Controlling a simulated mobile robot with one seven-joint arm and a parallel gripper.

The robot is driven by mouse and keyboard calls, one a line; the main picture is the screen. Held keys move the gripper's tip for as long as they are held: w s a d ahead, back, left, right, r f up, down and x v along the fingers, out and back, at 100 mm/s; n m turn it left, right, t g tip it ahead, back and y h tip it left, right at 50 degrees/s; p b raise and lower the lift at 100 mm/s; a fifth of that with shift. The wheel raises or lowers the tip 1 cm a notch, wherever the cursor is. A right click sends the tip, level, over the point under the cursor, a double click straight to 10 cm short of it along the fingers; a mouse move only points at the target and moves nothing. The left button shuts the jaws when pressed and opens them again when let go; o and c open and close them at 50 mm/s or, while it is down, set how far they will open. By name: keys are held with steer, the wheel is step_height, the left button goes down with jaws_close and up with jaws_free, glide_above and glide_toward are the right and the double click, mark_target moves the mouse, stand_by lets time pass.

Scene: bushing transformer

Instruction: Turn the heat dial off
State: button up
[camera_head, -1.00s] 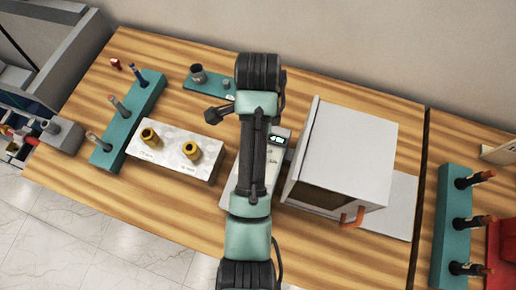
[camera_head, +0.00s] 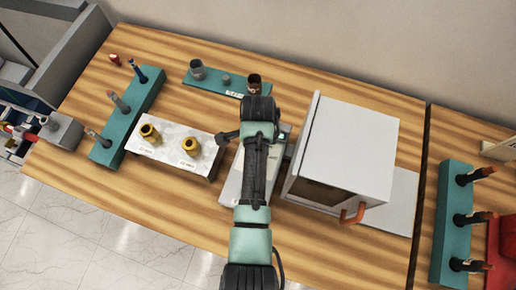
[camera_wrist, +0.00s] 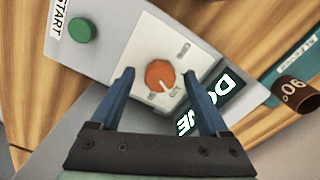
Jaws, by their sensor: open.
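The heat dial (camera_wrist: 160,75) is an orange-red round knob with a light pointer line, on a white panel in the wrist view. My gripper (camera_wrist: 160,78) is open, with one blue finger on each side of the dial; whether the fingers touch the panel I cannot tell. Beside the dial a dark display (camera_wrist: 222,92) shows bright letters that read partly as "DONE". A green button (camera_wrist: 82,30) next to a "START" label is on the same device. In the head view the device (camera_head: 232,185) is mostly behind my arm, and the dial is hidden.
A white box-shaped oven with an orange handle (camera_head: 345,150) stands just right of my arm. A metal block with two brass fittings (camera_head: 170,150) is at the left. A teal strip with cups (camera_head: 215,82) lies behind.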

jaws_close()
stand_by(0.3)
steer(key=shift+n, duration=0.3)
steer(key=n+p, duration=0.2)
steer(key=n, duration=0.2)
steer(key=shift+r, duration=0.15)
steer(key=n+p, duration=0.1)
steer(key=n, duration=0.4)
steer(key=shift+n, duration=0.4)
steer(key=n+p, duration=0.1)
steer(key=n, duration=0.3)
steer(key=shift+d+n, duration=0.1)
steer(key=shift+n, duration=0.2)
steer(key=n, duration=0.4)
steer(key=shift+n+p, duration=0.4)
